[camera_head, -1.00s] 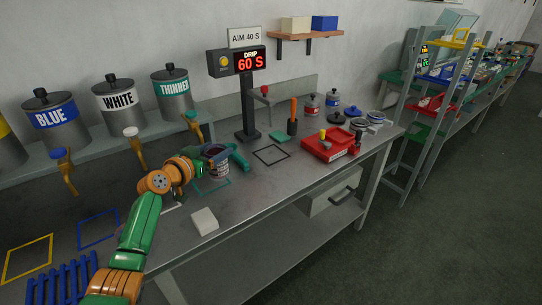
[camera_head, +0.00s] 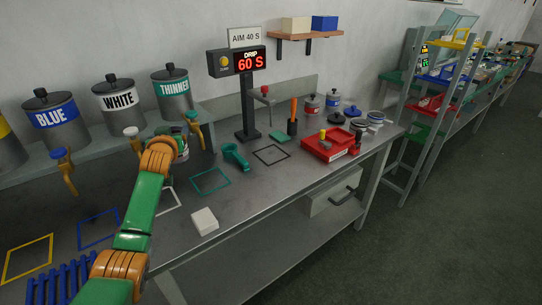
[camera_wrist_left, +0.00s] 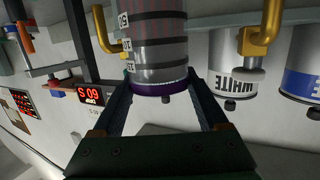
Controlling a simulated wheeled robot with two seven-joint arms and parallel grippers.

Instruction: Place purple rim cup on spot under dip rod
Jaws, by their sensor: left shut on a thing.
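My left gripper (camera_wrist_left: 158,92) is shut on the purple rim cup (camera_wrist_left: 157,52), a grey cylinder with dark bands. Its purple rim faces the gripper's palm in the left wrist view. In the head view the gripper (camera_head: 178,143) and cup (camera_head: 184,154) are below the THINNER tank, with the cup partly hidden by my arm. A red-topped dip rod (camera_head: 265,97) sits beside the drip timer stand (camera_head: 247,110). A black square outline (camera_head: 271,155) marks the bench below it and is empty. My right gripper is not in view.
A teal square outline (camera_head: 210,181) is empty, with a teal holder (camera_head: 236,157) behind it. A red tray (camera_head: 331,146) and several small pots stand to the right. Tank taps (camera_head: 197,128) hang close to my arm.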

